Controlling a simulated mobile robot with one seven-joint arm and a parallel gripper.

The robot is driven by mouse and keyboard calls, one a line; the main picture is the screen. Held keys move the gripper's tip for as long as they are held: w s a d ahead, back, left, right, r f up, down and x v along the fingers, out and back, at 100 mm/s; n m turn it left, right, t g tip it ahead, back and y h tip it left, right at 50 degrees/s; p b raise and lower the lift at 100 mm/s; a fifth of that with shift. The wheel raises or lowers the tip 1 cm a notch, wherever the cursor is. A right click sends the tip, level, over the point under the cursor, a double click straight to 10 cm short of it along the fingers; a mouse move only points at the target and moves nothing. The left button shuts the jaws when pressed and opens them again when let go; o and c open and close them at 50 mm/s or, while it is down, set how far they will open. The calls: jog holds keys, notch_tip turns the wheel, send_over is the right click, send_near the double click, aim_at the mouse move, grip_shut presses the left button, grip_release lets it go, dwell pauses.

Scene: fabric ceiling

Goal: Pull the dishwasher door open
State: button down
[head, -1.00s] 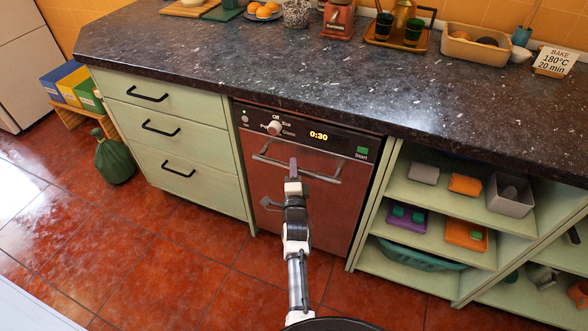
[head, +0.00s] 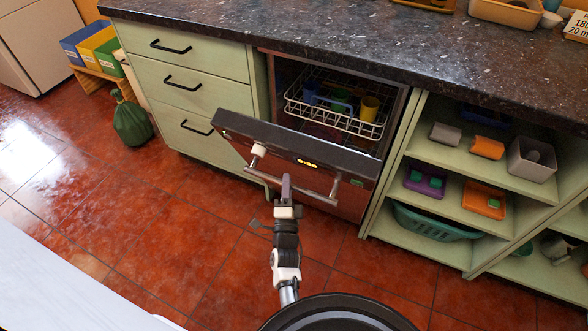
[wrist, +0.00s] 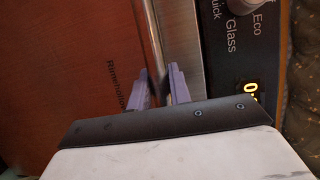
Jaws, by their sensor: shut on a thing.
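The dishwasher door (head: 235,122) is partly open, tilted out and down from its top edge. Its display and knob show on the tilted control strip, and also in the wrist view (wrist: 236,60). My gripper (head: 286,180) is shut on the door's metal bar handle (head: 318,193). In the wrist view the purple fingers (wrist: 160,86) sit on either side of the handle bar (wrist: 153,40). Inside the dishwasher, a white wire rack (head: 300,106) holds a blue item (head: 311,90) and a yellow cup (head: 369,107). The lower interior is mostly hidden by the door.
Pale green drawers (head: 190,95) stand left of the dishwasher, and open shelves (head: 450,170) with several items stand right. A dark countertop (head: 330,40) runs above. A green sack (head: 132,123) is on the floor at left. The red tiled floor (head: 180,220) before the door is largely clear.

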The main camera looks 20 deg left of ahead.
jog(key=shift+s+f, duration=0.25)
jog(key=c, duration=1.3)
grip_release()
jog(key=shift+r, duration=0.1)
jog(key=shift+r, duration=0.1)
